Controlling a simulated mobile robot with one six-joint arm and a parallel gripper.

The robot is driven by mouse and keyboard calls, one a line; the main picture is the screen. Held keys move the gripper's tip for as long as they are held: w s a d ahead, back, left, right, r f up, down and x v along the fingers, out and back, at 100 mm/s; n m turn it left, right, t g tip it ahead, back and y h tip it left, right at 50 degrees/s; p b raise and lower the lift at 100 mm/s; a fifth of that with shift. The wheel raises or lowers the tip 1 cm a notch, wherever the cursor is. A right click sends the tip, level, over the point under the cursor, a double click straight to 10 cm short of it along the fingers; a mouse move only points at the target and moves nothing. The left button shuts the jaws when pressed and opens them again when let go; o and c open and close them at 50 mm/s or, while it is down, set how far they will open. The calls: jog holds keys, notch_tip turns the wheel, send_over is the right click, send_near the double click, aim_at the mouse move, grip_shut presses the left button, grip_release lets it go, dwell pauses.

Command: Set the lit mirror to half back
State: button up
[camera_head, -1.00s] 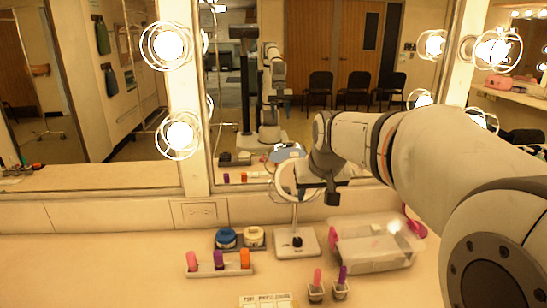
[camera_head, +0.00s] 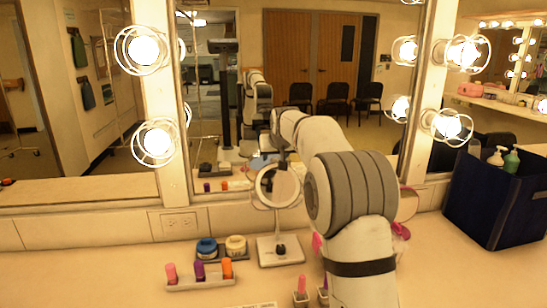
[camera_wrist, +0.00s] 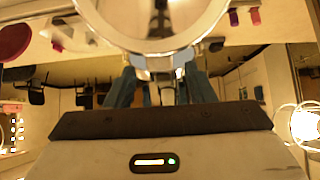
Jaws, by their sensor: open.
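The round mirror (camera_head: 278,186) stands upright on a thin stem with a square white base (camera_head: 280,250) on the counter, its face turned toward the head camera. I cannot tell from its face whether it is lit. In the wrist view its disc (camera_wrist: 160,18) fills the top middle, with the lower rim just before my gripper (camera_wrist: 160,82). My gripper is open, with a blue-grey finger on each side of the rim's fitting. I cannot tell whether they touch it. In the head view my gripper is mostly hidden behind the mirror and my arm.
A lipstick holder (camera_head: 200,284) and blue (camera_head: 207,248) and cream (camera_head: 236,247) jars stand left of the mirror. A pink tube (camera_head: 301,284) stands in front. A navy bin (camera_head: 495,205) with bottles stands at right. The large wall mirror (camera_head: 225,100) is close behind. My arm hides the counter at right.

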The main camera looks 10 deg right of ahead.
jog(key=shift+w+f, duration=0.5)
jog(key=shift+w, duration=0.05)
grip_shut()
